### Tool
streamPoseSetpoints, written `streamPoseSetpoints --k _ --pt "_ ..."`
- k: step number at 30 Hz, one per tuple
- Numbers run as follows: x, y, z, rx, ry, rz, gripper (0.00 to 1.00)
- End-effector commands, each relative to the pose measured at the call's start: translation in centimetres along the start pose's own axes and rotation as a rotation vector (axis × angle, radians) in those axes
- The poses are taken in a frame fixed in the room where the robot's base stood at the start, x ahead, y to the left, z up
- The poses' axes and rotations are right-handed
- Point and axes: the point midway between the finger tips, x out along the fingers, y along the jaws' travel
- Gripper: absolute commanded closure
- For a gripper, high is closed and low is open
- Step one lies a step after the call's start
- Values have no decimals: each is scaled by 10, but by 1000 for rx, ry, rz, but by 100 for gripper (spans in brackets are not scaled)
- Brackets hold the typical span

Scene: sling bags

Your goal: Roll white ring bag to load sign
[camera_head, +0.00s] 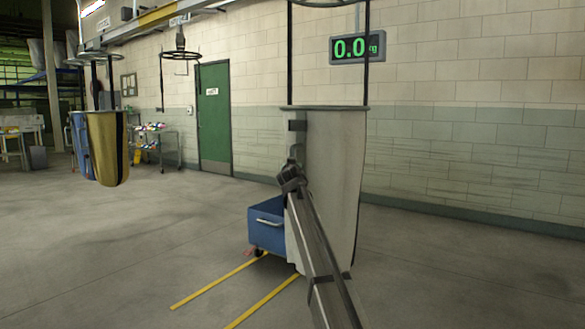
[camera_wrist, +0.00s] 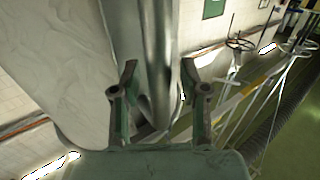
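The white bag (camera_head: 336,170) hangs in the middle of the head view, below a ring on dark straps. Its pale side fills the left of the wrist view (camera_wrist: 55,75). My gripper (camera_head: 292,178) is at the bag's left edge in the head view. In the wrist view my gripper (camera_wrist: 160,88) has its two fingers spread apart, with a grey upright strip (camera_wrist: 150,45) between or beyond them; contact cannot be told.
A blue cart (camera_head: 267,224) stands behind the bag near yellow floor lines (camera_head: 212,281). Yellow and blue bags (camera_head: 108,148) hang at left. A display (camera_head: 357,49) reads 0.0. The floor at left is clear.

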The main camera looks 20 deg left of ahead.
Motion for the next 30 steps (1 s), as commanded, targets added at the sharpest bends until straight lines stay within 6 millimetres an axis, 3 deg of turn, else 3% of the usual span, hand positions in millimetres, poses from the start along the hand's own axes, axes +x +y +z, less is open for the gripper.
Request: streamPoseSetpoints --k 14,20,30 --pt "-11 0 0 0 0 0 52" --pt "-39 1 1 0 0 0 52" --pt "-103 1 1 0 0 0 52"
